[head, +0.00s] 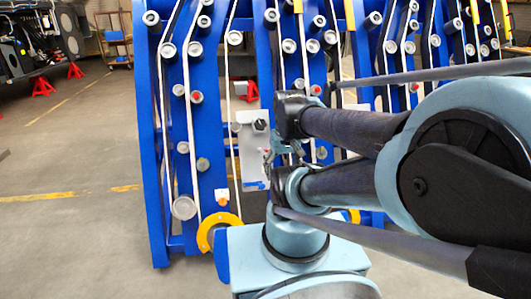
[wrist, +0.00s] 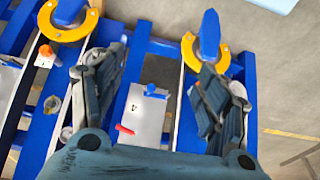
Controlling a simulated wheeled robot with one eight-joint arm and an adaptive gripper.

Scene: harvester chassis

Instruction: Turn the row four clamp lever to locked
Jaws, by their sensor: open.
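A pale grey panel (wrist: 142,112) lies between my fingers in the wrist view. It carries a small red lever (wrist: 124,129) near its lower left and a blue lever (wrist: 151,89) at its upper part. I cannot tell which is the row four clamp lever or whether it is locked. My gripper (wrist: 157,70) is open and empty, with one finger on each side of the panel. In the head view my gripper (head: 283,152) is in front of the blue frame, largely hidden by my arm. The panel (head: 252,150) shows just left of it.
The blue frame (head: 160,130) has several rollers and pale belts. Yellow curved guards (wrist: 208,50) stand at the top of the wrist view. An orange-red knob (wrist: 47,50) is at its left. Open floor (head: 70,180) lies left of the frame.

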